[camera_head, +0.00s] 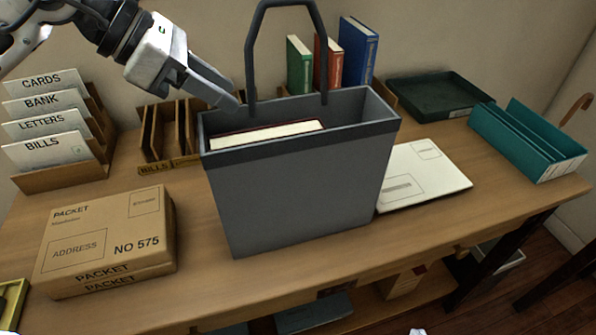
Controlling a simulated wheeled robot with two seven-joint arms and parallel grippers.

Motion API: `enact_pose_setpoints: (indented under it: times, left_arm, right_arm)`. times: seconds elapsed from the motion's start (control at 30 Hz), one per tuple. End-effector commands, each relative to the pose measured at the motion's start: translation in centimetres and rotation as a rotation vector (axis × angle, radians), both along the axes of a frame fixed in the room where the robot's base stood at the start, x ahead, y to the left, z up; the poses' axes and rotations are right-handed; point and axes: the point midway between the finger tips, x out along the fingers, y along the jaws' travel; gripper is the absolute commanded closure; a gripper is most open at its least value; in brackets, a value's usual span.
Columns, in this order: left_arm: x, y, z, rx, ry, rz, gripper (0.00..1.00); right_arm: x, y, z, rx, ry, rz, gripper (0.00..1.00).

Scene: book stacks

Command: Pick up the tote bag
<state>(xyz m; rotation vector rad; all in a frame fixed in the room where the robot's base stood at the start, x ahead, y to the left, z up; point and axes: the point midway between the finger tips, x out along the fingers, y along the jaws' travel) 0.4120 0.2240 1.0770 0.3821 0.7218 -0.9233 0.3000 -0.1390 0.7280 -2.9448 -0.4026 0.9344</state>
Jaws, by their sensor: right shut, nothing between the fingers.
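The grey tote bag (300,192) stands upright on the wooden desk, with a dark band around its top edge. A book (268,133) with pale pages shows inside its open top. The bag's dark handle (252,50) stands up in an arch, its top cut by the upper frame edge. My left gripper (236,103) comes in from the upper left, its fingertips beside the handle's left leg at the bag's back left rim. I cannot tell whether the fingers touch the handle, or how far apart they are. My right gripper is not seen.
Packet boxes (105,240) lie left of the bag. A letter sorter (55,130) and a wooden bills rack (160,145) stand behind. A white parcel (425,175) lies right of the bag, near a teal file holder (528,140). Upright books (357,52) and a green tray (440,95) are behind.

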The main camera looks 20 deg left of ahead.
Motion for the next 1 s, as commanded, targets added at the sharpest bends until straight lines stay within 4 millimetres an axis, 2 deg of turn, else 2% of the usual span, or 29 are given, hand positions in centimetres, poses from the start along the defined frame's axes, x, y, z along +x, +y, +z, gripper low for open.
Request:
enact_pose_setpoints:
  times: [0.27,0.4,0.6,0.87,0.9,1.0]
  left_arm:
    - [1.0,-1.3,-1.4,-0.001,0.002,-0.001,0.64]
    - [2.2,-2.6,-2.5,-0.003,0.002,-0.002,0.64]
    - [3.2,-3.8,-4.3,-0.002,0.001,0.000,0.64]
    - [3.3,-3.9,-4.6,0.000,0.000,0.001,0.64]
    - [3.3,-3.9,-4.6,0.000,0.000,0.001,0.75]
    - [3.3,-3.9,-4.5,0.000,-0.001,0.001,1.00]
  right_arm:
    - [0.3,0.0,0.7,-0.003,-0.009,0.002,1.00]
    - [0.3,-0.1,1.2,-0.012,-0.007,0.003,1.00]
    - [0.1,-0.2,0.6,-0.027,0.007,0.008,1.00]
    - [0.1,-0.2,0.6,-0.029,0.004,0.010,1.00]
    - [0.1,-0.2,0.6,-0.029,0.004,0.010,1.00]
    - [0.1,-0.2,0.7,-0.029,0.003,0.010,1.00]
